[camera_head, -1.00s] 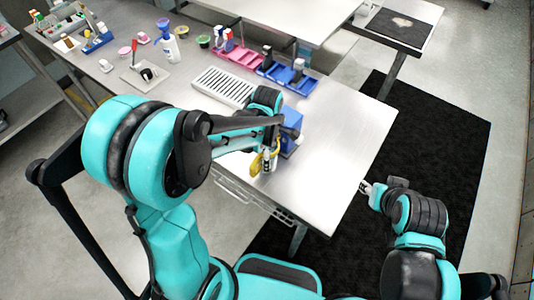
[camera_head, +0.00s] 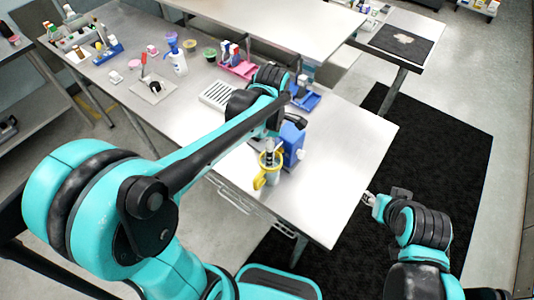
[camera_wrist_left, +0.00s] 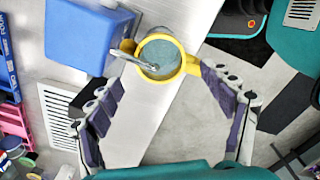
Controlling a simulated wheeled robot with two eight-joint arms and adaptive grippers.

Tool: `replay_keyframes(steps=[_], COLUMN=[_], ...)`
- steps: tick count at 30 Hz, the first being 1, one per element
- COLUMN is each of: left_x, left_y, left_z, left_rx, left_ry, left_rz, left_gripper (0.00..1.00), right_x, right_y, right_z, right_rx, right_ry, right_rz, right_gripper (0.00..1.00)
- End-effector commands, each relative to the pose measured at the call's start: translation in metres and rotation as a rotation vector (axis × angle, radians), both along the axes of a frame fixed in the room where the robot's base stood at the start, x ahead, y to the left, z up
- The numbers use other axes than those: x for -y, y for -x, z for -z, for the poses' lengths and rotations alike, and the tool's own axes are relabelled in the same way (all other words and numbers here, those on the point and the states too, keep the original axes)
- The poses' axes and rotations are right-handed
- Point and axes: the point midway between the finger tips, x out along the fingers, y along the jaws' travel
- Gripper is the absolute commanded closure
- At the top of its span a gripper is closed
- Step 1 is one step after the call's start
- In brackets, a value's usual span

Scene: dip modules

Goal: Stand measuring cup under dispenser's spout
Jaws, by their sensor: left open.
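The yellow measuring cup (camera_head: 268,179) stands near the table's front edge, beside the blue dispenser (camera_head: 293,146). In the left wrist view the cup (camera_wrist_left: 184,67) is seen from above, with a grey-teal inside. The dispenser (camera_wrist_left: 80,35) is at its upper left, and its metal spout (camera_wrist_left: 130,58) reaches over the cup's opening. My left gripper (camera_wrist_left: 162,80) is open, its fingers spread wide with their tips near the cup's near side. In the head view my left arm partly covers the dispenser. My right gripper (camera_head: 369,198) hangs off the table's right side, small and apart from everything.
A vented white tray (camera_head: 217,94) lies behind the left arm. Pink (camera_head: 240,68) and blue (camera_head: 305,100) holders, a spray bottle (camera_head: 179,62) and small tubs stand farther back. The table's right part (camera_head: 345,130) is clear. A dark mat (camera_head: 430,150) covers the floor.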

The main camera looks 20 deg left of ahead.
Motion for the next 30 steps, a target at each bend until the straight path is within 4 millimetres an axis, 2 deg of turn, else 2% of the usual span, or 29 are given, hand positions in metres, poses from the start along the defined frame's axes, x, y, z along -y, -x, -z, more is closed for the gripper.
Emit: replay_keyframes(steps=[2, 5, 12, 18, 21, 24, 30], left_x=[-0.002, -0.009, -0.029, -0.041, -0.044, -0.045, -0.046], left_y=[0.006, 0.018, 0.064, 0.092, 0.099, 0.102, 0.102], left_z=[-0.006, -0.016, -0.038, -0.04, -0.038, -0.038, -0.038], left_rx=[0.02, 0.083, 0.321, 0.426, 0.44, 0.442, 0.441], left_ry=[0.001, -0.003, -0.155, -0.395, -0.489, -0.543, -0.563], left_rz=[0.055, 0.235, 0.961, 1.47, 1.622, 1.703, 1.732], left_gripper=[0.19, 0.19, 0.19, 0.19, 0.19, 0.19, 0.19], right_x=[0.0, 0.0, 0.0, 0.0, 0.0, 0.0, 0.0], right_y=[0.0, 0.0, 0.0, 0.0, 0.0, 0.0, 0.0], right_z=[0.0, 0.0, 0.0, 0.0, 0.0, 0.0, 0.0], right_rx=[0.0, 0.0, 0.0, 0.0, 0.0, 0.0, 0.0], right_ry=[0.0, 0.0, 0.0, 0.0, 0.0, 0.0, 0.0], right_rz=[0.0, 0.0, 0.0, 0.0, 0.0, 0.0, 0.0], right_gripper=[0.6, 0.6, 0.6, 0.6, 0.6, 0.6, 0.6])
